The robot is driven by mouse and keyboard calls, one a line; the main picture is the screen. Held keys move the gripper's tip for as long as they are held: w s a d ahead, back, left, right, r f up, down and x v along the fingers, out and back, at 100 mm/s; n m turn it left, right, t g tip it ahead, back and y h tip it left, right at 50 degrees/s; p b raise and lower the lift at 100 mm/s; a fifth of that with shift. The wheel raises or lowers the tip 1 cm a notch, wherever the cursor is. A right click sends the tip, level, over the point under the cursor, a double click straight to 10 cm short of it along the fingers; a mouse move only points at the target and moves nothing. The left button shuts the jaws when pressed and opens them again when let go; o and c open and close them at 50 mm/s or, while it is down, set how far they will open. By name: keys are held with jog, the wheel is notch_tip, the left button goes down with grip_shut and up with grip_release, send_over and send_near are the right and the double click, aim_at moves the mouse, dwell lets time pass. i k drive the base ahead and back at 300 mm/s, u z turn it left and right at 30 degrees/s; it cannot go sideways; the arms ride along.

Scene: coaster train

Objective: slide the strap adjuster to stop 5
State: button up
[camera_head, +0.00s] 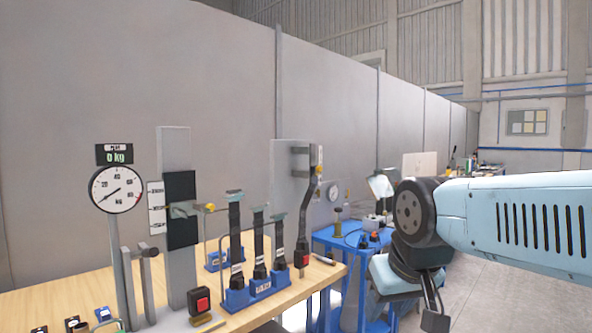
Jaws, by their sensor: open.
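A dark strap (311,210) hangs in front of a grey upright panel (285,160) at the back right end of the wooden bench. A small yellow and grey fitting (319,166) sits at its top, by a bracket, and a buckle with a red face (302,259) is at its lower end. Which part is the strap adjuster, and any stop numbers, are too small to tell. My light blue arm comes in from the right. The dark end of my gripper (435,311) shows low in the picture, right of the bench, apart from the strap. It is open, and its fingertips are not clearly visible.
The wooden bench (70,298) holds a dial gauge (116,190) on a post, a tall stand with a black plate (181,210), a red button box (200,302) and a blue holder (265,288) with upright straps. A blue table (345,242) stands behind. Grey floor is clear at right.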

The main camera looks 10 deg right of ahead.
aim_at(318, 168)
jog(key=z, duration=0.2)
jog(key=i, duration=0.85)
jog(key=u, duration=0.4)
jog(key=k, duration=0.8)
jog(key=z, duration=0.3)
jog(key=i, duration=0.95)
jog(key=u, duration=0.05)
